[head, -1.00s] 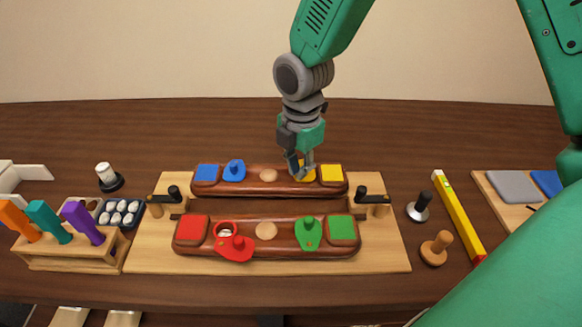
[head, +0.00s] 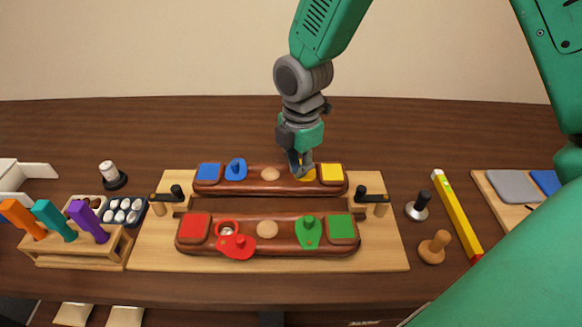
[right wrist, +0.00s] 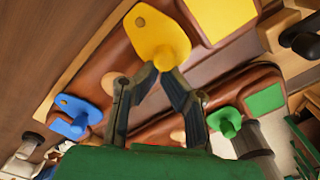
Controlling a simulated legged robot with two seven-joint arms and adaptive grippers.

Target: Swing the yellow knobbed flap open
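The yellow knobbed flap (head: 309,177) lies on the far brown block (head: 270,187), beside the yellow square pad (head: 331,173). In the right wrist view the flap (right wrist: 150,28) is a rounded plate with a small hole and a round knob (right wrist: 166,57). No open pocket shows beside it. My right gripper (head: 302,174) is over the flap from above. In the right wrist view its fingertips (right wrist: 163,73) are close together on the knob, one at each side. The fingers partly hide the flap in the head view. My left gripper is not in view.
The blue flap (head: 236,168) and green flap (head: 308,231) lie on the blocks. The red flap (head: 237,245) is swung aside from an open pocket. Black-handled clamps (head: 372,198) stand at both ends. Tools (head: 55,222) stand left, a yellow level (head: 457,215) lies right.

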